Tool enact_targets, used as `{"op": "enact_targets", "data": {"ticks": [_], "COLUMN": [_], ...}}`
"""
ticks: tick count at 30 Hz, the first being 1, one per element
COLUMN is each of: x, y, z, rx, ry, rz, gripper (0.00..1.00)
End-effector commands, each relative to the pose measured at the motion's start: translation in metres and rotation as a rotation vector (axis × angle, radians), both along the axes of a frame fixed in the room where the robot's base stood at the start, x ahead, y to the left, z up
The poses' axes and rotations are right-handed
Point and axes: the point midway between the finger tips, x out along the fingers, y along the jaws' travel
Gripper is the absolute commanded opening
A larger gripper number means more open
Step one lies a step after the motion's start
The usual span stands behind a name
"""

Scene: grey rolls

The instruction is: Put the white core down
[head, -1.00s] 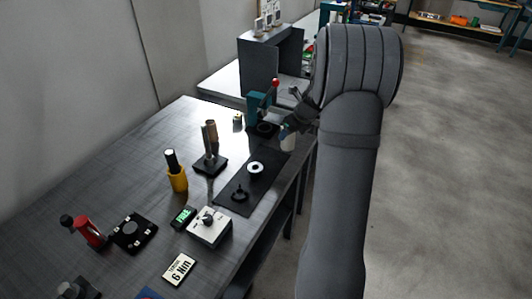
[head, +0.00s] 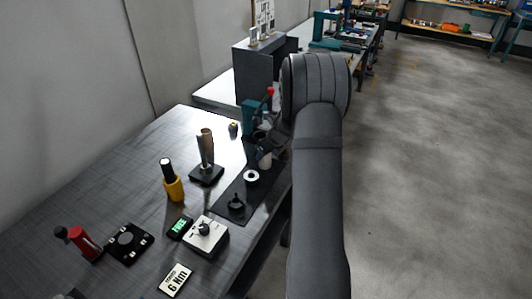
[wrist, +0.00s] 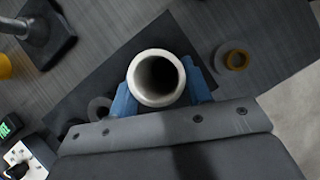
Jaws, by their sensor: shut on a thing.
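The white core (wrist: 157,78) is a hollow tube, seen down its open end in the wrist view. My gripper (wrist: 160,97) is shut on it, with blue fingers at its left and right sides. In the head view the core (head: 264,159) shows small over the dark mat (head: 224,207), near its far right part, partly hidden by my gripper. Whether its lower end touches the mat cannot be told.
On the mat lie a white ring (head: 251,177) and a black ring-shaped piece (head: 236,204). A post on a black base (head: 206,174) and a yellow holder (head: 174,189) stand to the left. A teal press (head: 250,118) is behind.

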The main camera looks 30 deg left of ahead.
Motion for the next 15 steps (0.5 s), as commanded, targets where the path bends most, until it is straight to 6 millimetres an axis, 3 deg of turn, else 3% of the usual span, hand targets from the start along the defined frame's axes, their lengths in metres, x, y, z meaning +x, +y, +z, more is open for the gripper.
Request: {"op": "enact_targets", "data": {"ticks": [5,6,8,15], "x": [0.0,0.0,-0.0001,0.0], "y": [-0.0001,-0.0001,-0.0001,-0.0001], "z": [-0.0038,-0.0032,-0.0031,-0.003], "rx": [-0.001,-0.001,-0.001,-0.001], "ry": [0.0,0.0,0.0,0.0], "rz": [0.0,0.0,0.0,0.0], "gripper": [0.3,0.53,0.65,0.67]}}
